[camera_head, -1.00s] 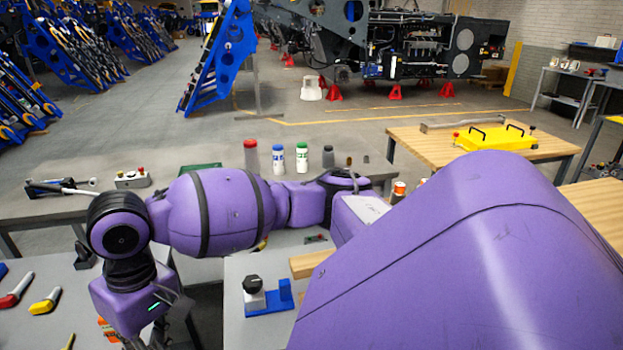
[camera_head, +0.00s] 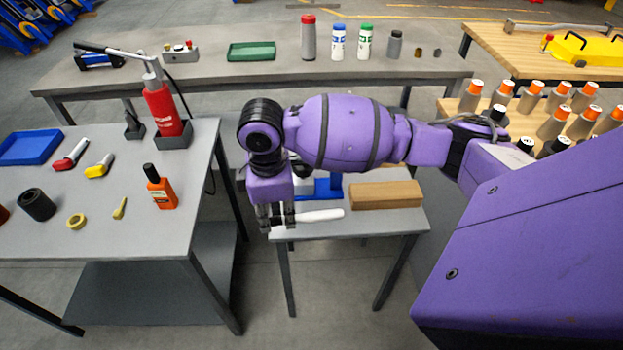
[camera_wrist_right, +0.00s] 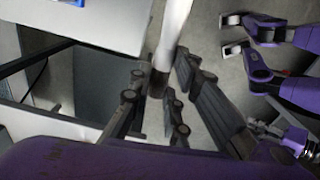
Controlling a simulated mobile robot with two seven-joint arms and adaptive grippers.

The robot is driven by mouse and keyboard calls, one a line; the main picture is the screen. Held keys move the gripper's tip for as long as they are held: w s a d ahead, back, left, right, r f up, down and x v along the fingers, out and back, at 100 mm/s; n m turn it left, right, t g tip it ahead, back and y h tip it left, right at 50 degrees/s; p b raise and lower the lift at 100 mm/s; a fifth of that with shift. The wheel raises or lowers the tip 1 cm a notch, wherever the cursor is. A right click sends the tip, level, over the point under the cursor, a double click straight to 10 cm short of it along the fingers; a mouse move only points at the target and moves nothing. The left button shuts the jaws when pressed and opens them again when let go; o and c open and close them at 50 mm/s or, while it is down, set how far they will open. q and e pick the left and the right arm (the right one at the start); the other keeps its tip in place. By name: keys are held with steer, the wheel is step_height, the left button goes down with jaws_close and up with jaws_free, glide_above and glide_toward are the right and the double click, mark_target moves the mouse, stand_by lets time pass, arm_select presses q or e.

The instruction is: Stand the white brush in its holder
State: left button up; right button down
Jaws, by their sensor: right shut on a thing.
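The white brush (camera_head: 322,215) lies nearly level in my right gripper (camera_head: 275,216), its pale end pointing right in the head view. In the right wrist view the brush (camera_wrist_right: 173,35) runs up out of the frame, with a dark end between the fingers of my right gripper (camera_wrist_right: 155,100), which is shut on it. A blue block (camera_head: 328,186), which looks like the holder, stands on the small grey table just behind the brush. My purple arm hides part of it. The brush is apart from it. My left gripper is not in view.
A wooden block (camera_head: 386,195) lies on the small table (camera_head: 395,223) right of the blue block. The left table (camera_head: 150,235) holds an orange bottle (camera_head: 160,188), a red jack and small tools. Bottles stand on the back table (camera_head: 250,75). A gap separates the left and small tables.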

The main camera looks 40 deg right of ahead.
steer(key=w+d+f, duration=0.3)
steer(key=w+d+f+b, duration=0.1)
steer(key=w+d+f, duration=0.3)
steer(key=shift+d+f, duration=0.2)
steer(key=shift+d, duration=0.1)
steer(key=shift+w+d+f, duration=0.25)
steer(key=shift+f, duration=0.2)
steer(key=shift+w+d+f, duration=0.1)
steer(key=shift+d+f, duration=0.05)
steer(key=shift+f, duration=0.1)
step_height(320, 180, down, 2)
steer(key=shift+f+b, duration=0.15)
steer(key=shift+b, duration=0.2)
steer(key=shift+f, duration=0.4)
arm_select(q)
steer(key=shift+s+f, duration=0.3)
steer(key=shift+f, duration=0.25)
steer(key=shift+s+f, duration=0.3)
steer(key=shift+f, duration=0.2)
